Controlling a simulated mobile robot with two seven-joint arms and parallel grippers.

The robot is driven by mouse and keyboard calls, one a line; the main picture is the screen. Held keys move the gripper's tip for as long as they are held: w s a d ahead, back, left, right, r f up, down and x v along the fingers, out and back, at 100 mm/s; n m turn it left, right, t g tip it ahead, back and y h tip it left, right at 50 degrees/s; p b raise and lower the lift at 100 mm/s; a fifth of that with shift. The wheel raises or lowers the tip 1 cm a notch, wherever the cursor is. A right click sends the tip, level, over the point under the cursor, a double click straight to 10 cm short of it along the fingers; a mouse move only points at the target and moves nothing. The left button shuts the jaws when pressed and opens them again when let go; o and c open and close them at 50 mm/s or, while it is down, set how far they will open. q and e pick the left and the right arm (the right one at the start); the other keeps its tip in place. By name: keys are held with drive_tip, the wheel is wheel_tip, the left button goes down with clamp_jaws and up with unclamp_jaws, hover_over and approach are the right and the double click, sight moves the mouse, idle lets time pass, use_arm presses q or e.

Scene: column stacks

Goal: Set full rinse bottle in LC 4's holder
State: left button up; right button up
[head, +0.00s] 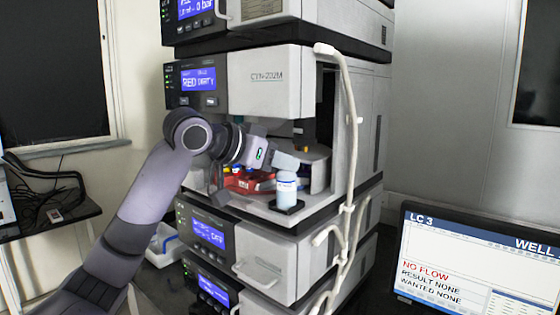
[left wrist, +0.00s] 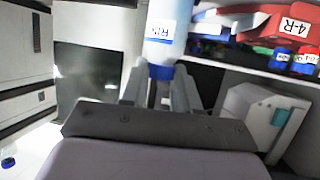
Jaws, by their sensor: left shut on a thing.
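The rinse bottle (head: 287,190) is pale, with a label, at the open front of the middle instrument module. My left gripper (head: 284,164) reaches in from the left and is shut on the bottle's upper end. In the left wrist view, the bottle (left wrist: 166,22) shows a label reading "RIN" and a blue cap between the fingers. The bottle's lower end is at a small black holder (head: 290,210) on the module's front ledge. I cannot tell whether it rests fully in it. My right gripper is not in view.
A red rack (head: 240,184) marked 4-R (left wrist: 290,22) lies in the compartment, left of the bottle, with capped vials around it. A pale tube (head: 352,130) hangs down the module's right front corner. A monitor (head: 470,260) headed LC 3 stands at right.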

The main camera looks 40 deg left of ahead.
use_arm(q)
drive_tip(key=o, duration=1)
drive_tip(key=shift+b+v, duration=0.7)
drive_tip(key=shift+v, duration=2.9)
